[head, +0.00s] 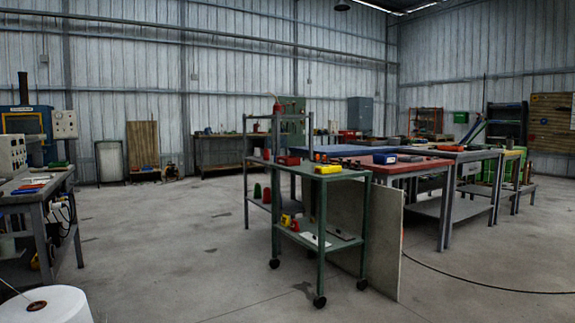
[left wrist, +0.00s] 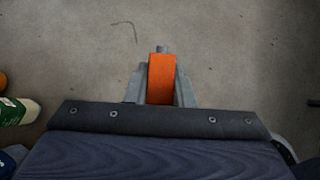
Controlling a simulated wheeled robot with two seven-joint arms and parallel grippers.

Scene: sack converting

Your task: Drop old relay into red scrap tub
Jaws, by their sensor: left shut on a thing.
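My left gripper (left wrist: 161,72) shows in the left wrist view, its two grey fingers closed on the sides of an orange block (left wrist: 161,85). The block looks to be the old relay; a small grey end sticks out beyond the fingertips. Bare concrete floor lies beneath it. Neither gripper shows in the head view. A small red box (head: 288,160) is on top of the green trolley, and another red container (head: 348,134) is farther back. I cannot tell whether either is the red scrap tub.
The green trolley (head: 320,240) stands mid-floor with a yellow box (head: 328,169) on top and a grey panel (head: 385,235) beside it. Workbenches stand behind right. A machine bench (head: 35,197) is at left, a white roll (head: 50,306) near front left. Open floor lies between.

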